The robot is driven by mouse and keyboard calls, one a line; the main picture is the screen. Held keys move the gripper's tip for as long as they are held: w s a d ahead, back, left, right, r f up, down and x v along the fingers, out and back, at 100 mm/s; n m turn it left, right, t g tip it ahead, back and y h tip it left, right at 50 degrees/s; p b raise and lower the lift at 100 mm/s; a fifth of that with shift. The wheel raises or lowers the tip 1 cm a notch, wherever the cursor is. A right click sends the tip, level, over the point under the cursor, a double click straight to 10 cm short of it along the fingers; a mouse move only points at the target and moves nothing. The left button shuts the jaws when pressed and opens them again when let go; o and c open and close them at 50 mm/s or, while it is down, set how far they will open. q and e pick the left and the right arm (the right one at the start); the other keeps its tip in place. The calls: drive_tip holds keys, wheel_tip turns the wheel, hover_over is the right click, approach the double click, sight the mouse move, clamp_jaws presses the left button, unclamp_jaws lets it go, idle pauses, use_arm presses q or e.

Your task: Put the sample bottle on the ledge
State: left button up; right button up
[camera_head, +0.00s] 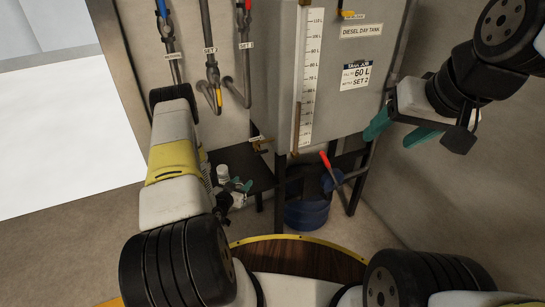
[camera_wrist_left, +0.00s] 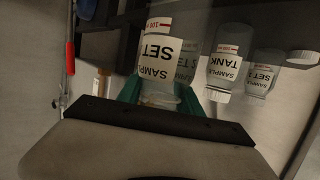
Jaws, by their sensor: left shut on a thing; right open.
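My left gripper (camera_head: 238,186) is at the dark ledge (camera_head: 259,178) below the pipes in the head view. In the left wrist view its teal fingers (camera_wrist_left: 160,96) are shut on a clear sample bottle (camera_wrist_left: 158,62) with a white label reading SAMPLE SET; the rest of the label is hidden. I cannot tell whether this bottle touches the ledge. Close by are a bottle marked TANK (camera_wrist_left: 228,66) and one marked SET 2 (camera_wrist_left: 262,74). Another labelled bottle is partly hidden behind the held one. My right gripper (camera_head: 402,128) is open and empty, right of the tank.
The diesel day tank (camera_head: 345,100) with its sight scale (camera_head: 312,75) stands right of the ledge. A blue bucket (camera_head: 307,214) and a red-handled lever (camera_head: 326,161) are below it. Pipes with valves (camera_head: 212,75) hang above the ledge. A yellow-edged round wooden top (camera_head: 300,255) is in front.

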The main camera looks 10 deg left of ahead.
use_arm(q)
drive_tip(key=w+d, duration=0.1)
drive_tip(key=w, duration=0.3)
drive_tip(key=w+d, duration=0.1)
drive_tip(key=w, duration=0.4)
drive_tip(key=w+d, duration=0.1)
drive_tip(key=w, duration=0.4)
drive_tip(key=shift+w, duration=0.2)
drive_tip(key=x, duration=0.3)
drive_tip(key=shift+f, duration=0.3)
drive_tip(key=shift+f, duration=0.1)
drive_tip(key=o, duration=1.3)
drive_tip(key=v, duration=1.2)
